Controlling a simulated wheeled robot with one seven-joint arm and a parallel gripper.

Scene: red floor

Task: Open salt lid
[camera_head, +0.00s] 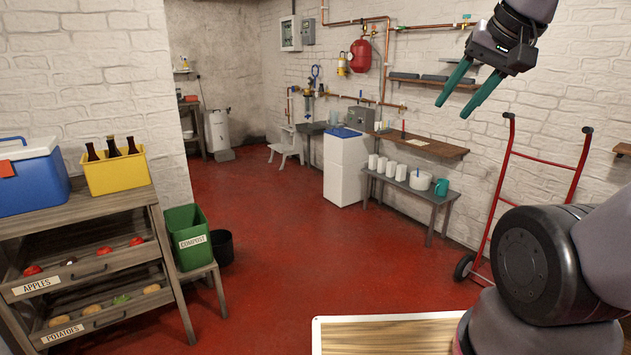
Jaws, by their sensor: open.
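No thing in view carries a readable salt label. A white upright box (346,172) with a blue lid (344,133) stands on the red floor near the far wall. Its lid looks shut and lies flat on top. My gripper (454,108) is at the upper right, high in the air, with two teal fingers apart and nothing between them. In the picture it is above and to the right of the white box, well apart from it.
A low bench (410,184) with white containers and a teal jug (441,187) stands right of the box. A red hand truck (527,190) leans at right. A produce rack (90,260) and green compost bin (188,237) stand left. The middle floor (290,250) is clear.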

